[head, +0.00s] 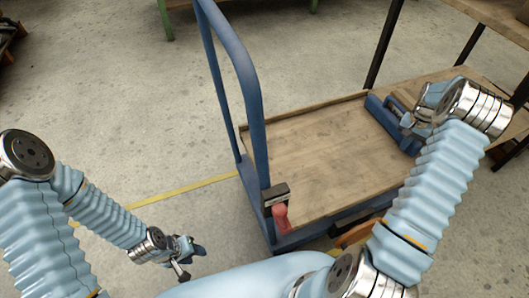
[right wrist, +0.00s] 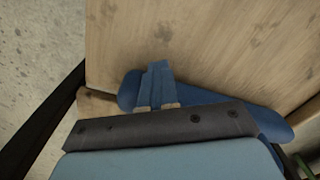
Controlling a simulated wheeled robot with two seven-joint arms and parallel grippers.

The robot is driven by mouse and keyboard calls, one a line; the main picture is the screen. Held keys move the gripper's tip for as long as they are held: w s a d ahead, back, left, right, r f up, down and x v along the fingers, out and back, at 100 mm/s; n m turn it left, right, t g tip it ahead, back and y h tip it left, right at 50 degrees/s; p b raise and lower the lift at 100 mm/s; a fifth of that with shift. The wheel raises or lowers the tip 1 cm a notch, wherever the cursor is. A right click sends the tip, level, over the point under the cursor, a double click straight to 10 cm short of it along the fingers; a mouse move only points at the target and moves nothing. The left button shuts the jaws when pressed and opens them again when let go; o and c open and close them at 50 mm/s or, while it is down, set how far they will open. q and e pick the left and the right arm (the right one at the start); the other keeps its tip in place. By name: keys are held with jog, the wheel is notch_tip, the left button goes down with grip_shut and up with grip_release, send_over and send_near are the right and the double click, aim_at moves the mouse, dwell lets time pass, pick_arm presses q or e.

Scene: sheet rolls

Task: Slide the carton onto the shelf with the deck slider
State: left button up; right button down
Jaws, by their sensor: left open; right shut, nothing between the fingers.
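A flat cart with a wooden deck (head: 310,150) and a blue handle frame (head: 245,75) stands in the middle of the head view. A blue bar (head: 392,125), which looks like the deck slider, lies across the deck's right part. It also shows in the right wrist view (right wrist: 215,97). My right gripper (head: 408,118) is at this bar, its fingers (right wrist: 157,78) shut with nothing between them; I cannot tell whether they touch the bar. My left gripper (head: 188,258) is open and empty above the floor, left of the cart. I see no carton.
A red grip on a dark bracket (head: 281,215) sits at the foot of the cart's handle. A rack with dark posts (head: 385,42) and a wooden upper board (head: 500,15) stands at the right. Floor with a yellow line (head: 190,188) is clear left of the cart.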

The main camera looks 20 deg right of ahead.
jog(key=shift+d, duration=0.1)
jog(key=shift+w+d, duration=0.15)
jog(key=shift+d, duration=1.5)
jog(key=shift+w+d, duration=0.15)
jog(key=shift+d, duration=1.45)
jog(key=shift+a, duration=0.1)
jog(key=shift+s+a, duration=0.1)
jog(key=shift+a, duration=1.1)
jog(key=shift+r+p, duration=2.35)
jog(key=shift+r, duration=1.6)
pick_arm(q)
notch_tip(320, 180, up, 7)
jog(key=d+p, duration=0.1)
jog(key=p, duration=0.1)
jog(key=shift+s+d, duration=0.3)
pick_arm(e)
notch_tip(320, 180, up, 4)
